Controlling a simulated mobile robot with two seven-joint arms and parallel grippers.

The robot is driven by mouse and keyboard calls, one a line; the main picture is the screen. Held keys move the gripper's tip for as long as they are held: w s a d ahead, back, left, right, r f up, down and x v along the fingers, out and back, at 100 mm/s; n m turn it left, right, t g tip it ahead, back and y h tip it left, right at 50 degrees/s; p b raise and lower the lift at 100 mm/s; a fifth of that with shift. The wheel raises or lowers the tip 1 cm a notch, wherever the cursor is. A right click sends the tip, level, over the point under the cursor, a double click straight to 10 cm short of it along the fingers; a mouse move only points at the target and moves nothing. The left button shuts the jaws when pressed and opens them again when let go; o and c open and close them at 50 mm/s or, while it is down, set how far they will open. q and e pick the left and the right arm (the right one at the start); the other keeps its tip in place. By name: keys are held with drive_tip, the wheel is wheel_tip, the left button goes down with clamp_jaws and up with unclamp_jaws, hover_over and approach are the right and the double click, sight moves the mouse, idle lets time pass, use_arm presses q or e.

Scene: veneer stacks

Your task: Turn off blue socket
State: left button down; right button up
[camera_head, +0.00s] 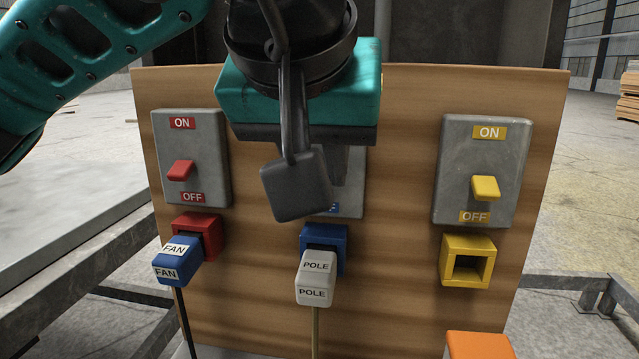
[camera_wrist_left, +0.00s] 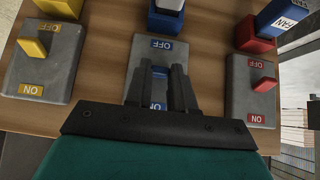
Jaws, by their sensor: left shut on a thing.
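The blue socket (camera_head: 323,238) is at the lower middle of the board, with a white plug marked POLE (camera_head: 315,280) in it. Above it is the grey blue-labelled switch box (camera_head: 352,190), mostly covered by my left gripper (camera_head: 328,165). In the left wrist view the switch box (camera_wrist_left: 146,50) shows upside down, with blue OFF and ON labels. There the fingers of my left gripper (camera_wrist_left: 164,72) reach over the box and are shut on the blue switch. My right gripper is out of view.
A red switch box (camera_head: 212,150) and red socket (camera_head: 205,228) with the FAN plug (camera_head: 178,262) are on the left. A yellow switch box (camera_head: 480,150) and empty yellow socket (camera_head: 468,248) are on the right. An orange block (camera_head: 478,346) is at the bottom right.

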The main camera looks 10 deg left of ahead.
use_arm(q)
drive_tip(key=shift+s+f+t+b, duration=0.1)
drive_tip(key=shift+f+t+b, duration=0.5)
drive_tip(key=shift+b, duration=0.05)
drive_tip(key=t+b, duration=0.1)
drive_tip(key=b, duration=0.2)
drive_tip(key=f+t+b, duration=0.1)
drive_tip(key=t+b, duration=0.1)
drive_tip(key=b, duration=0.1)
drive_tip(key=shift+s+t, duration=0.15)
drive_tip(key=shift+t, duration=0.15)
drive_tip(key=shift+f+t+b, duration=0.1)
drive_tip(key=shift+t+b, duration=0.4)
drive_tip(key=shift+b, duration=0.15)
drive_tip(key=shift+t+b, duration=0.3)
drive_tip(key=shift+b, duration=0.15)
drive_tip(key=c, duration=1)
unclamp_jaws()
drive_tip(key=shift+o, duration=0.2)
